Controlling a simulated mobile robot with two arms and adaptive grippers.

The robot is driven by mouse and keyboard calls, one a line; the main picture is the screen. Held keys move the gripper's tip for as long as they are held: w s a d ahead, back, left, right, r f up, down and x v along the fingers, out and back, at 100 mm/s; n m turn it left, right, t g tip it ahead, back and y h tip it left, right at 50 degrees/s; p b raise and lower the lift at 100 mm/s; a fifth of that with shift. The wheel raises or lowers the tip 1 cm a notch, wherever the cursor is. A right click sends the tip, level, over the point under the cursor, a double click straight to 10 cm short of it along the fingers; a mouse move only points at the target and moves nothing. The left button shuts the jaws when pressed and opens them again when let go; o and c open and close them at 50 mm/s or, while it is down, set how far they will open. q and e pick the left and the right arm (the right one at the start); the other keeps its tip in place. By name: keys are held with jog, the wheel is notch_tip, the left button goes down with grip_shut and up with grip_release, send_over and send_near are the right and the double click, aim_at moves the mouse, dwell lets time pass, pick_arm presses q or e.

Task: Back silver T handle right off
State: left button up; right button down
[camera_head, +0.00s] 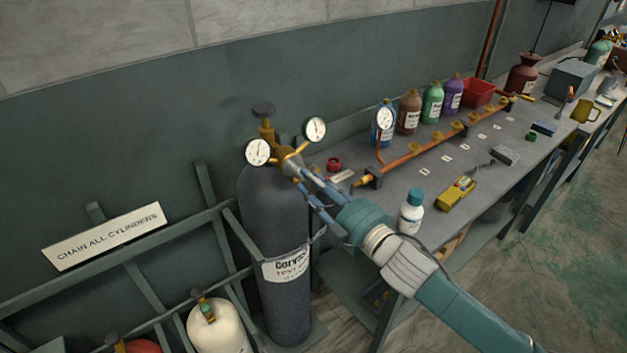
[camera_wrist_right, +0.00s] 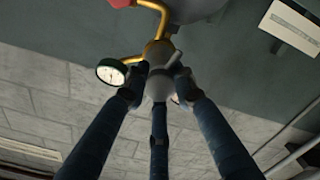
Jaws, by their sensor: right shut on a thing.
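A dark grey cylinder (camera_head: 277,220) stands upright in the rack against the wall. It carries a brass regulator (camera_head: 289,152) with two round white dials (camera_head: 257,151). The silver T handle (camera_wrist_right: 160,86) sticks out of the front of the regulator. My right gripper (camera_head: 300,175) reaches up to it from the lower right, and its blue fingers are shut around the handle. In the right wrist view the right gripper (camera_wrist_right: 160,92) has its fingertips on both sides of the handle. The fingers partly hide the handle. My left gripper is not in view.
The workbench (camera_head: 405,185) to the right holds an orange pipe manifold (camera_head: 425,144), several bottles, a yellow meter (camera_head: 456,192) and a white bottle with a teal cap (camera_head: 411,214). A cream cylinder (camera_head: 214,326) stands lower left, below a chain-cylinders sign (camera_head: 104,236).

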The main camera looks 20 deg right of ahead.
jog(key=n+p, duration=0.1)
jog(key=n, duration=0.3)
jog(key=shift+n, duration=0.3)
jog(key=n+p, duration=0.1)
jog(key=n, duration=0.4)
jog(key=n+p, duration=0.1)
jog(key=n, duration=0.4)
jog(key=shift+n, duration=0.4)
jog(key=shift+n+p, duration=0.6)
jog(key=shift+n, duration=1.4)
jog(key=shift+f, duration=0.15)
jog(key=c, duration=1.4)
grip_release()
